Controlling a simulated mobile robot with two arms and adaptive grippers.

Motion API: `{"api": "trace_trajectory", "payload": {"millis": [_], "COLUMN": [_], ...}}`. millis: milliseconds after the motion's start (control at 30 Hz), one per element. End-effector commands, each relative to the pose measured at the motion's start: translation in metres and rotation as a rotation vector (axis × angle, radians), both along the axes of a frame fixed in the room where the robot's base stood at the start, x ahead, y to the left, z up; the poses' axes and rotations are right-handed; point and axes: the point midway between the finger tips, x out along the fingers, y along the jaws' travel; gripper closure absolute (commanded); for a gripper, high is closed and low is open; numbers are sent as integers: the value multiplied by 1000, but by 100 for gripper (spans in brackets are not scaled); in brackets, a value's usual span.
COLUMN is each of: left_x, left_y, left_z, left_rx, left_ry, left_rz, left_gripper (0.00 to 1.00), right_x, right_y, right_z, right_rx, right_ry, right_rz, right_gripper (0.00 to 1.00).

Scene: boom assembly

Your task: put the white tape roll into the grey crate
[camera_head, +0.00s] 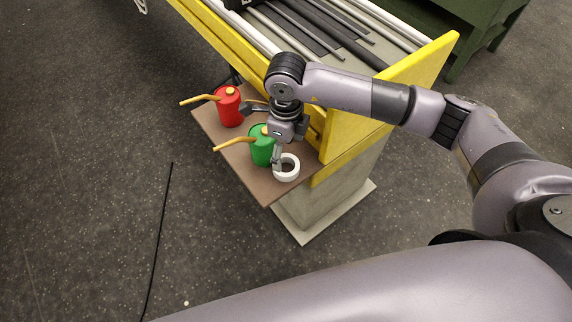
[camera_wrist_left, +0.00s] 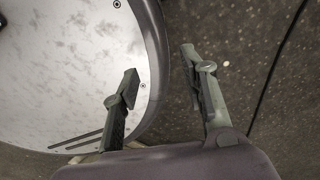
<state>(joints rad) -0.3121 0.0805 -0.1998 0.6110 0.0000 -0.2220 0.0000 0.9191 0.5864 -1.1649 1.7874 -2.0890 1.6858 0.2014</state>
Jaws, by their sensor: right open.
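The white tape roll (camera_head: 288,177) lies flat on a small brown shelf (camera_head: 270,193), near its front corner. My right gripper (camera_head: 262,136) is open above the shelf, its fingers spread wide. One fingertip overlaps the roll's left rim in the head view; I cannot tell whether it touches or sits inside the ring. The other finger points left, above the green can. I see no grey crate in either view.
A green can (camera_head: 261,151) with a tan spout stands close beside the roll. A red can (camera_head: 229,108) stands farther back. A yellow-sided rack (camera_head: 390,100) with rods and tubes borders the shelf on the right. Open floor with a dark cable (camera_head: 160,230) lies left.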

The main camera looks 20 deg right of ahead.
Motion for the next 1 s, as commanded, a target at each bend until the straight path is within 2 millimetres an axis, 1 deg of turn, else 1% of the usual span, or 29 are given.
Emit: {"api": "trace_trajectory", "payload": {"millis": [33,100,233,433,567,667,800,1000], "left_x": [9,20,29,23,16,12,11,12], "left_y": [-1,-1,-2,-2,-1,-1,-1,-1], "left_z": [2,3,7,14,14,13,13,13], "left_rx": [-1,-3,-5,-4,-3,-2,-2,-2], "left_ry": [-13,-29,-45,-36,-24,-18,-17,-18], "left_rz": [0,0,0,0,0,0,0,0], "left_gripper": [60,60,60,60,60,60,60,60], "right_x": [0,0,-2,-4,-3,-3,-3,-3], "right_y": [0,0,0,1,1,1,1,1], "right_z": [-4,-9,-17,-48,-60,-63,-62,-62], "right_rx": [0,0,0,-1,-1,0,1,1], "right_ry": [1,0,3,3,1,0,-1,-1], "right_rz": [0,0,0,-1,1,1,1,1], "right_gripper": [25,25,25,25,25,25,25,37]}}
